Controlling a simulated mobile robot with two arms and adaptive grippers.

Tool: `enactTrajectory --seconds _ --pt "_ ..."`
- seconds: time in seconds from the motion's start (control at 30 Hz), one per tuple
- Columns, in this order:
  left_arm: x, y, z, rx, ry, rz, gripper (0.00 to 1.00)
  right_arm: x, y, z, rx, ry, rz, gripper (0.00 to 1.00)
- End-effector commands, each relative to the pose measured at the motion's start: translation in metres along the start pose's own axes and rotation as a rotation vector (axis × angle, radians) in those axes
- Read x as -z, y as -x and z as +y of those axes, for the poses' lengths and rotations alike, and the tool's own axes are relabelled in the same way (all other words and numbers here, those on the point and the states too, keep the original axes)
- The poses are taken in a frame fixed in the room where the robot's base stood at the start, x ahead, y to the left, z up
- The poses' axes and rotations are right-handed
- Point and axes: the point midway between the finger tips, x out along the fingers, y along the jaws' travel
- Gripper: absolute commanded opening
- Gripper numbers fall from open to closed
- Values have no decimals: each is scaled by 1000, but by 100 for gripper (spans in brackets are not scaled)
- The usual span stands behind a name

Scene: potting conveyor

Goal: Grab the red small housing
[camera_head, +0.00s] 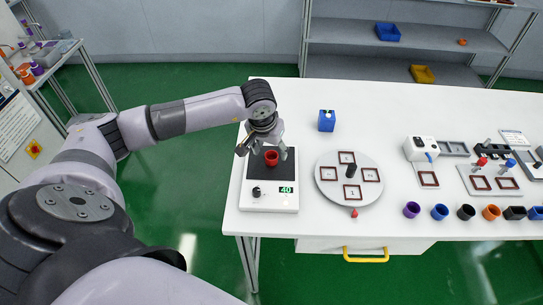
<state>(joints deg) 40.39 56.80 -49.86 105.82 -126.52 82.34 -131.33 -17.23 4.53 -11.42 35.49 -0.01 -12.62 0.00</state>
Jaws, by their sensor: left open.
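The red small housing (271,158) is a small red cup standing upright on the dark plate of a white scale-like device (270,201) at the left end of the table. The device's display reads 40. My left gripper (265,153) is over the housing, pointing down, with its fingers spread apart to the left and right of it. I cannot tell whether a finger touches the housing. My right gripper is not in view.
Right of the device is a round grey plate (330,190) with square frames and a black knob. A blue container (326,121) stands behind it. Several coloured cups, such as a purple one (411,209), line the front edge at right. The table's back middle is clear.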

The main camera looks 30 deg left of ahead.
Motion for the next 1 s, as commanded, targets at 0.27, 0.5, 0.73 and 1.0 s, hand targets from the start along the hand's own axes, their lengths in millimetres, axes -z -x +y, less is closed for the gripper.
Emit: enactTrajectory --seconds 0.27,0.5,0.73,1.0 --pt "0 -32 -3 -1 1 -2 56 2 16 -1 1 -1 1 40" --pt "0 -35 -3 0 0 -1 56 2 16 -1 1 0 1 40" --pt "0 -34 -3 0 0 -1 40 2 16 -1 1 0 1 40" --pt "0 -34 -3 0 0 -1 22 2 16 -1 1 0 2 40"
